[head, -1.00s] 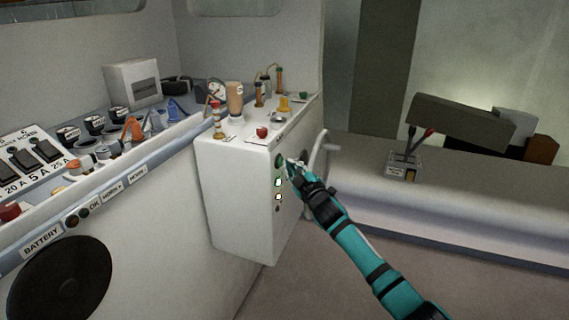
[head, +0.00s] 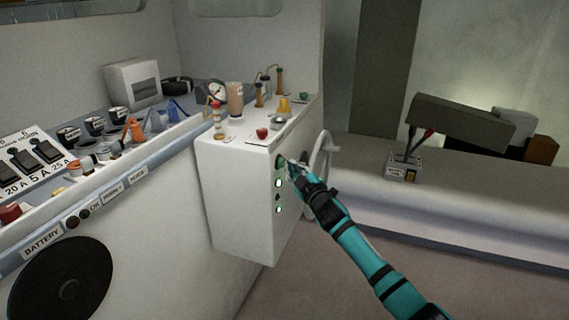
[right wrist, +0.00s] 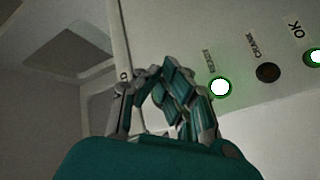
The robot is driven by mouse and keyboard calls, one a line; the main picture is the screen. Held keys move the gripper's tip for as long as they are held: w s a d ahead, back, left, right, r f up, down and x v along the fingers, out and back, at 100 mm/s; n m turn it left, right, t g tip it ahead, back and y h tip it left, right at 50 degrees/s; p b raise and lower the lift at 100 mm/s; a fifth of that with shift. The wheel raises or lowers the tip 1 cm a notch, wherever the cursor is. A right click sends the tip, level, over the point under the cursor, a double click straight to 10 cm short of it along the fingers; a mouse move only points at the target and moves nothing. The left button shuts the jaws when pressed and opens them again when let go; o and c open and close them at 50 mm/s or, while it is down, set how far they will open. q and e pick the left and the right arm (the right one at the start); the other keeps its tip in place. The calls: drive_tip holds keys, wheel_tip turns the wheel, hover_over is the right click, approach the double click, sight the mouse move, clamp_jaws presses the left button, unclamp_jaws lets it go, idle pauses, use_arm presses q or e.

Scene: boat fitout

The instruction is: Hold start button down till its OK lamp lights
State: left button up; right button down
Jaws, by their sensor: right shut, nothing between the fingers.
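The green start button (head: 280,161) is on the narrow face of the white cabinet, at the top of a column of lamps. My right gripper (head: 289,164) is shut and empty, its tips at or just beside the button; I cannot tell whether they touch. The OK lamp (right wrist: 315,57) is lit with a green rim, and it also shows lit at the bottom of the column in the head view (head: 278,210). The crank lamp (right wrist: 268,73) is dark. Another lamp (right wrist: 220,87) is lit. In the right wrist view, my gripper (right wrist: 155,75) hides the button. My left gripper is out of view.
A pale wheel (head: 322,160) stands close behind my right gripper. A bench with a small lever box (head: 402,168) is to the right.

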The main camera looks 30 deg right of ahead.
drive_tip(key=shift+s+d, duration=0.45)
drive_tip(key=shift+s, duration=0.1)
drive_tip(key=shift+p, duration=0.3)
drive_tip(key=s+d, duration=0.1)
drive_tip(key=s, duration=0.1)
drive_tip(key=s+d+p, duration=0.1)
drive_tip(key=s+d, duration=0.1)
drive_tip(key=shift+d+p, duration=0.1)
drive_tip(key=shift+p, duration=0.2)
drive_tip(key=shift+w, duration=0.1)
